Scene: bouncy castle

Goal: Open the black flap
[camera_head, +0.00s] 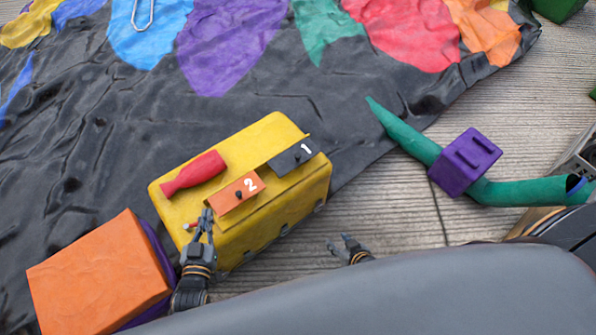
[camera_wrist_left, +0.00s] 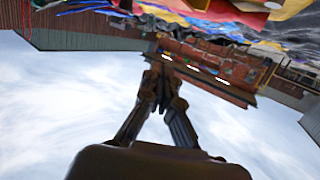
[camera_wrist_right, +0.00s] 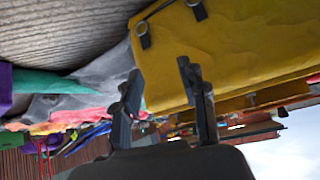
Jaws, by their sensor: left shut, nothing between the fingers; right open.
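The black flap (camera_head: 290,157) with a white 1 and a small dark knob lies on the top right part of a yellow box (camera_head: 299,190). It looks closed. An orange flap (camera_head: 236,194) with a white 2 sits to its left. My left gripper (camera_head: 204,222) is shut and empty at the box's front left, just below the orange flap. My right gripper (camera_head: 346,245) is open and empty, in front of and below the box's right end. In the right wrist view its fingers (camera_wrist_right: 158,80) are apart, with the yellow box (camera_wrist_right: 240,50) close beyond them.
A red bottle-shaped piece (camera_head: 194,173) lies on the yellow box, left of the flaps. An orange block (camera_head: 100,275) stands at the lower left. A green tube (camera_head: 410,145) with a purple block (camera_head: 465,162) lies to the right. The wooden floor (camera_head: 385,205) between is clear.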

